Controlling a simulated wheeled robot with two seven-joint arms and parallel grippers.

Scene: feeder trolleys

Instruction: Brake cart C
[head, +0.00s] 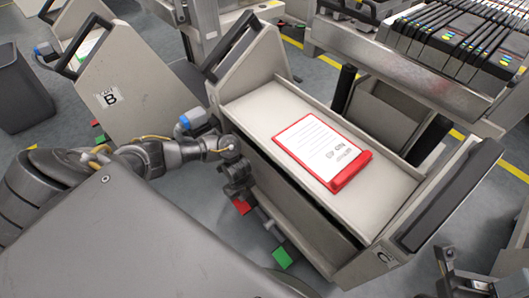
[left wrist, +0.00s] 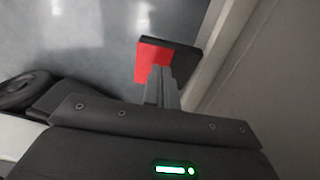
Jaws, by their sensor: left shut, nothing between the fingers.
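Cart C (head: 262,90) stands in front of me, with a letter C plate at its lower right in the head view. Low on its near side are a red pedal (head: 242,207) and a green pedal (head: 282,257). My left gripper (head: 238,192) is shut and empty, pointing down beside the cart just over the red pedal. In the left wrist view the shut fingers (left wrist: 161,72) overlap the red pedal (left wrist: 147,58), hiding part of it. I cannot tell whether they touch. My right gripper (head: 452,270) shows only partly at the lower right edge.
A red clipboard with a paper (head: 322,150) lies on the cart's top shelf. Cart B (head: 140,85) stands at the left, by a dark bin (head: 22,90). A machine with several feeders (head: 460,40) is at the upper right. Grey floor shows between the carts.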

